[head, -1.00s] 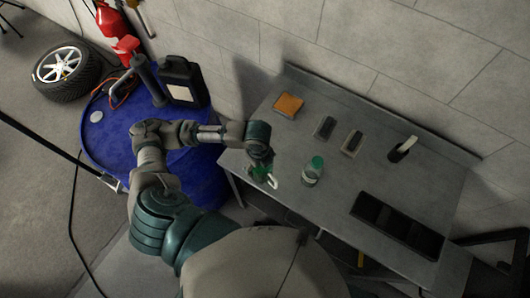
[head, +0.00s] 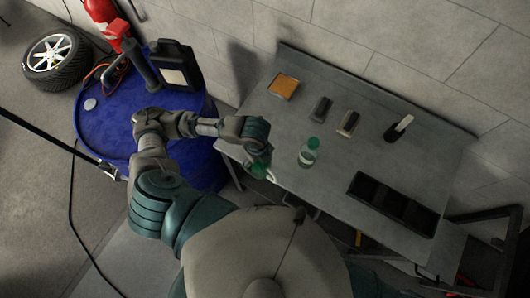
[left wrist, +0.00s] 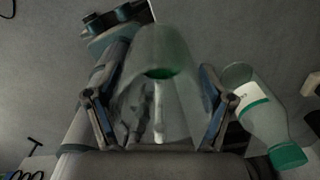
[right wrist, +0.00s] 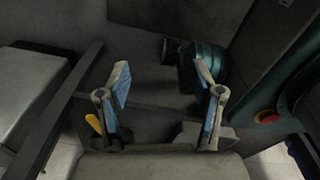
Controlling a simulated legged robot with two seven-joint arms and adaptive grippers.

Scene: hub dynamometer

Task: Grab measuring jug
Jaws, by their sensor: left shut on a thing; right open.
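The measuring jug (left wrist: 163,62) is clear, with green at its base. It stands out between the fingers of my left gripper (left wrist: 160,112) in the left wrist view. The left gripper is shut on it. In the head view the jug (head: 257,170) is partly hidden under the left hand, at the table's near left edge, with its pale handle to the right. I cannot tell whether it touches the table. My right gripper (right wrist: 164,95) is open and empty in the right wrist view, low beside the table's frame.
Farther back are an orange sponge (head: 284,87), two dark brushes and a dark holder. A black tray (head: 393,203) lies front right. A blue drum (head: 110,140) stands left.

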